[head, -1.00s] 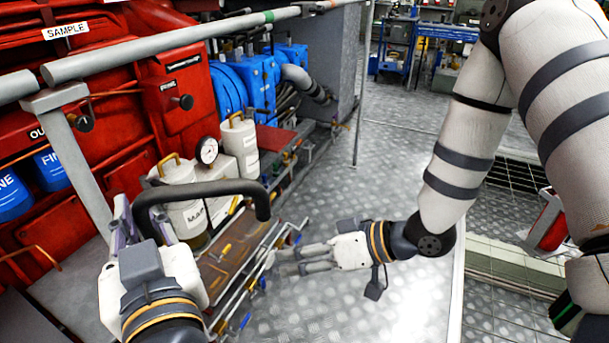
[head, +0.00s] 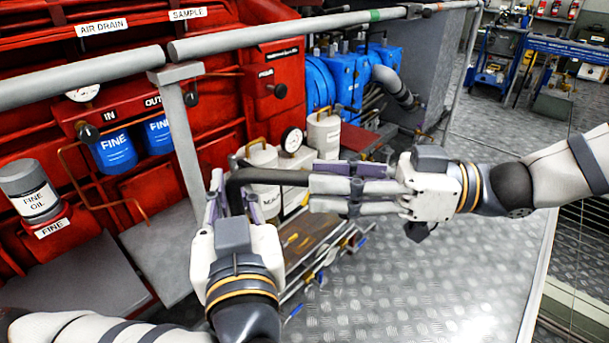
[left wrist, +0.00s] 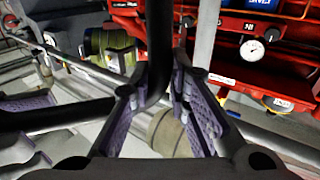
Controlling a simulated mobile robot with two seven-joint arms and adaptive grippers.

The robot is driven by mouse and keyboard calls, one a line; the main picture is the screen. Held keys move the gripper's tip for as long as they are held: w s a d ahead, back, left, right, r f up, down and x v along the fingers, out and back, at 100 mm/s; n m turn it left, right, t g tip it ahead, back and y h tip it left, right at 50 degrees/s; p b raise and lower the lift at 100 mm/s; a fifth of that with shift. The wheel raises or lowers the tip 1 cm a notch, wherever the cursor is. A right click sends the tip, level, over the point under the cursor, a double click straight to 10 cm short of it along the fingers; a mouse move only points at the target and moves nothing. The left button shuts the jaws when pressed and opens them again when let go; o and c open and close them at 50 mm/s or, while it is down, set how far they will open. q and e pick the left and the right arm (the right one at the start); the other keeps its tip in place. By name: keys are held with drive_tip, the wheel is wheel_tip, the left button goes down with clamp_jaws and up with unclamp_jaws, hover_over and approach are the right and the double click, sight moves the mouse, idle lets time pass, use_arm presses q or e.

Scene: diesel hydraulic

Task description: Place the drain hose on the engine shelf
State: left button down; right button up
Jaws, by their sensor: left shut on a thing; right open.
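The drain hose (head: 272,177) is a black bent tube. In the head view my left gripper (head: 232,190) is shut on its left, downward-bent part and holds it up in front of the red engine. In the left wrist view the hose (left wrist: 160,45) runs between the purple-padded fingers. My right gripper (head: 318,187) is open at the hose's right end, with its fingers level and pointing left. The fingers hide that end, and I cannot tell whether they touch it. A flat grey ledge (head: 158,262) lies along the engine's front, left of the hose.
A grey handrail (head: 290,35) crosses above, with a post (head: 180,145) beside the ledge. White canisters (head: 323,133), a gauge (head: 292,139) and a low tool rack (head: 310,240) stand behind and below the grippers. The plated floor (head: 420,285) at right is clear.

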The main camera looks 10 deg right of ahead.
sight(299, 172)
drive_tip(key=x, duration=0.4)
drive_tip(key=shift+a, duration=0.15)
clamp_jaws()
use_arm(q)
drive_tip(key=c, duration=1.4)
unclamp_jaws()
drive_tip(key=shift+c, duration=0.2)
